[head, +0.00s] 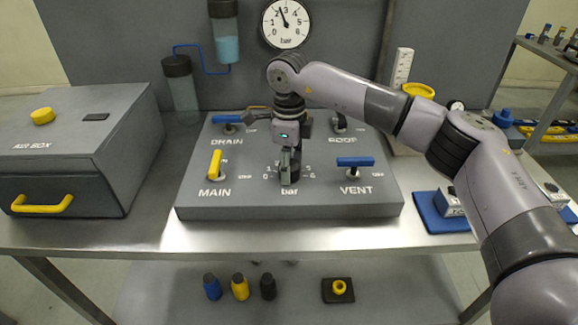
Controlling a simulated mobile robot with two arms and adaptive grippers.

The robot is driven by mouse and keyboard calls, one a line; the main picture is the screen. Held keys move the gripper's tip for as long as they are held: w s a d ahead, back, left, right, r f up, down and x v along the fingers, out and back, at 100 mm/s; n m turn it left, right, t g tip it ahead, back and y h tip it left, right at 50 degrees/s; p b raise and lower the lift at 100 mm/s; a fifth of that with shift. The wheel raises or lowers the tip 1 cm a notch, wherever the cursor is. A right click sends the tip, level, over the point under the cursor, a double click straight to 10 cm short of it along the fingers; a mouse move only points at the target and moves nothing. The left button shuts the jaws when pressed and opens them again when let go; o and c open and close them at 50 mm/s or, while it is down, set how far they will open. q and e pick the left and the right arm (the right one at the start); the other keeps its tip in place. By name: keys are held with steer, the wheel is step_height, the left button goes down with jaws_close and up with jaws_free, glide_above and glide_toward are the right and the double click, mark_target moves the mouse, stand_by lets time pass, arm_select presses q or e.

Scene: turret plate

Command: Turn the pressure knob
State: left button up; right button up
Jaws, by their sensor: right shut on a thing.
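The pressure knob (294,174) is a dark round knob above the "bar" label at the centre of the grey panel (290,207). My right gripper (287,178) reaches down from above and is shut on the knob, hiding much of it and part of its number scale. The gauge (286,23) at the back reads between 2 and 3 bar, with its needle tilted left of upright. My left gripper is not in view.
Yellow MAIN (215,164), blue VENT (355,162) and blue DRAIN (227,119) handles surround the knob. A grey air box (75,140) stands at left. Clear bench lies in front of the panel. Small bottles (240,287) stand on the lower shelf.

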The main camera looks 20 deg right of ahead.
steer(key=shift+r, duration=0.1)
steer(key=o, duration=1.2)
steer(key=shift+c, duration=0.2)
step_height(320, 180, up, 12)
stand_by(0.3)
